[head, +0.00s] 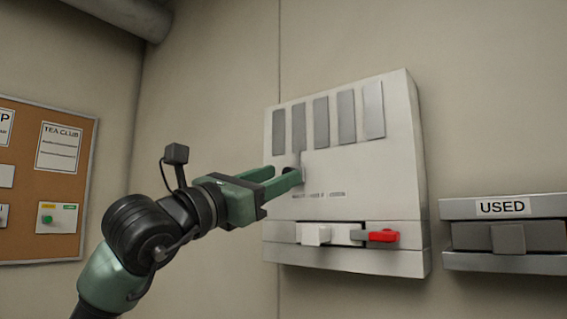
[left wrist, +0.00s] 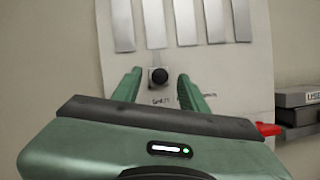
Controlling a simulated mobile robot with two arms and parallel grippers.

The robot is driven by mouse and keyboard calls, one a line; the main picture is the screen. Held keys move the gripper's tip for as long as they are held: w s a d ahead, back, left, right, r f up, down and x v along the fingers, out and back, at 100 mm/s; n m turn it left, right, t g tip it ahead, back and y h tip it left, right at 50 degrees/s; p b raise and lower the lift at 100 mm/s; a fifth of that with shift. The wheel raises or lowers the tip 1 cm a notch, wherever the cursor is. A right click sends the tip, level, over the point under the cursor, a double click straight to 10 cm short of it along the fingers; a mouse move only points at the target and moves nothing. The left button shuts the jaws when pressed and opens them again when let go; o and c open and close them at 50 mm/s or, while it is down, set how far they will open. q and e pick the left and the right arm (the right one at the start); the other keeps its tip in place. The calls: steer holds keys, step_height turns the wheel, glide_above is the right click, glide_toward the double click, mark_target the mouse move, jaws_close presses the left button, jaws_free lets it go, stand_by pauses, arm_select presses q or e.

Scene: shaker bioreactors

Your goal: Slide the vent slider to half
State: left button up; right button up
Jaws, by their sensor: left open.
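The vent panel (head: 350,185) is a pale box on the wall with a row of tall grey slats across its upper part. My left gripper (head: 284,174) is open and points at the panel. In the left wrist view its fingers (left wrist: 159,80) show one on each side of the knob, with gaps on both sides. I cannot tell whether they reach its depth. In the head view the fingers mostly hide the knob.
Along the panel's lower edge are a white block (head: 315,234) and a red handle (head: 383,236). A grey unit labelled USED (head: 502,207) is on the wall to the right. A cork board (head: 40,180) hangs at the left.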

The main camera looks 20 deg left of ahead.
arm_select(q)
steer(key=shift+p+x, duration=0.3)
steer(key=shift+x, duration=0.75)
jaws_close()
stand_by(0.6)
